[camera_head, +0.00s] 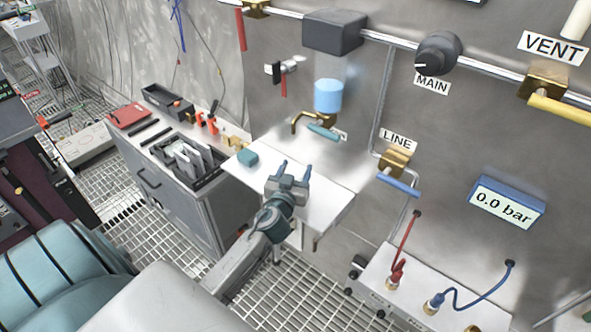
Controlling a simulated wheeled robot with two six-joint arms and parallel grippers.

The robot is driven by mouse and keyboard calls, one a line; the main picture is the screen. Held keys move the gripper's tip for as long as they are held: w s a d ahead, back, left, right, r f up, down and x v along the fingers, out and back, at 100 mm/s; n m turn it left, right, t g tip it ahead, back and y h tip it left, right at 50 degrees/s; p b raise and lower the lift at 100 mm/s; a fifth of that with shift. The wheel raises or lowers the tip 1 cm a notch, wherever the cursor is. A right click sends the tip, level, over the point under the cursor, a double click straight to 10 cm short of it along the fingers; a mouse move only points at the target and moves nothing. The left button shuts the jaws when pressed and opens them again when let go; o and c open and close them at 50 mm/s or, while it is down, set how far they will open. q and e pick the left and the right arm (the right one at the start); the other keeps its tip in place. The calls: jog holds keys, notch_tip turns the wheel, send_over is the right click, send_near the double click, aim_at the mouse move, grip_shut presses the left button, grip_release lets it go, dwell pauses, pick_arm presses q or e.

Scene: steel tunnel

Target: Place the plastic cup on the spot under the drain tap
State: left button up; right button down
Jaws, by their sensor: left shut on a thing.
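A white shelf (325,202) lies below the tap. My left gripper (295,168) is over this shelf, in front of and below the tap, its fingers pointing towards the wall. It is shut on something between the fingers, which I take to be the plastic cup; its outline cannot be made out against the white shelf. No marked spot can be told apart. My right gripper is not in view.
A grey cabinet (178,195) with a black tray and tools stands left. The LINE valve (397,162) and its blue lever are right of the shelf. A white box (400,285) with hoses is lower right.

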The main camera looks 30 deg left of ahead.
pick_arm(q)
jog(key=shift+f, duration=0.15)
jog(key=o, duration=1)
jog(key=shift+r, duration=0.2)
jog(key=b+v, duration=0.5)
jog(key=v, duration=0.7)
